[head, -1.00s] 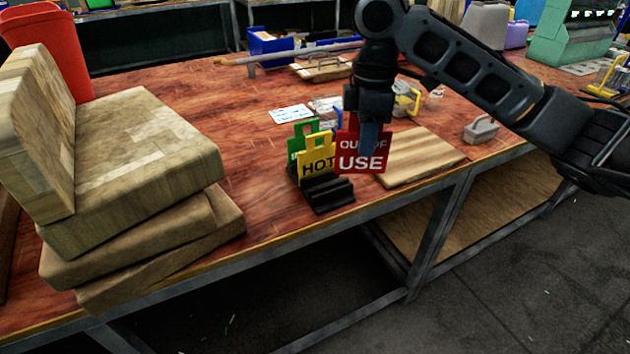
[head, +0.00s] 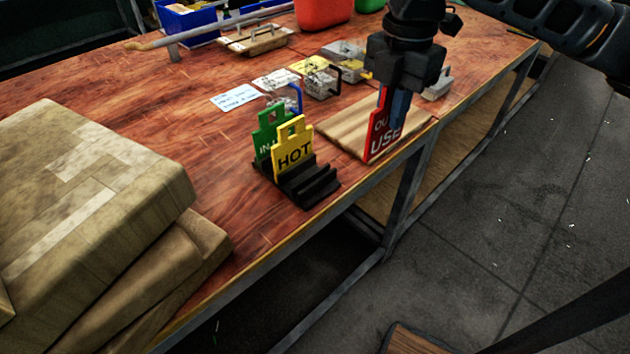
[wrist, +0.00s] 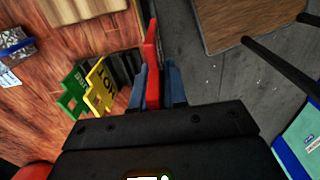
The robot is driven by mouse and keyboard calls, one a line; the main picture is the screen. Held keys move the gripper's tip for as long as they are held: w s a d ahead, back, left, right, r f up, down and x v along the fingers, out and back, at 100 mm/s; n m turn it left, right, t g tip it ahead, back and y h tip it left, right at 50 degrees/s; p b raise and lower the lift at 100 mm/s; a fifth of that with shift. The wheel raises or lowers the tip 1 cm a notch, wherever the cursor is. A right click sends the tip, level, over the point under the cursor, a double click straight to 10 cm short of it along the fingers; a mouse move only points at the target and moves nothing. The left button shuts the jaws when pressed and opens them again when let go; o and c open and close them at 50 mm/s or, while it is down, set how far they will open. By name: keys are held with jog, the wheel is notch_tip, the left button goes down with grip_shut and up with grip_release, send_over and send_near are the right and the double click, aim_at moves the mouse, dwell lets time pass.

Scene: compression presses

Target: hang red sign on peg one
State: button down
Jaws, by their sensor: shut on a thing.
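The sign is near the table's front edge, right of the black rack (head: 310,187). A yellow HOT sign (head: 294,152) and a green sign (head: 268,134) stand in the rack. No peg can be made out.
A wooden board (head: 345,127) lies behind the red sign. Several padlock-like blocks, such as a clear one (head: 321,84), and a white card (head: 235,97) lie farther back. Stacked brown blocks (head: 95,220) fill the left. Floor shows beyond the table's front edge.

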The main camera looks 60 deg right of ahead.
jog(key=shift+w+a+f+p, duration=0.25)
jog(key=shift+w+a+f, duration=0.55)
jog(key=shift+w+f, duration=0.95)
jog(key=shift+w+a+f+p, duration=0.25)
jog(key=shift+w+a+f, duration=0.6)
jog(key=shift+w+f, duration=0.95)
jog(key=shift+w+a+f+p, duration=0.25)
jog(key=shift+w+a+f, duration=0.55)
jog(key=shift+w+f, duration=0.95)
jog(key=shift+f, duration=0.3)
jog(key=c, duration=1.2)
grip_release()
jog(key=shift+o, duration=0.2)
notch_tip(320, 180, up, 8)
jog(key=shift+w+b, duration=0.15)
jog(key=shift+b, duration=0.2)
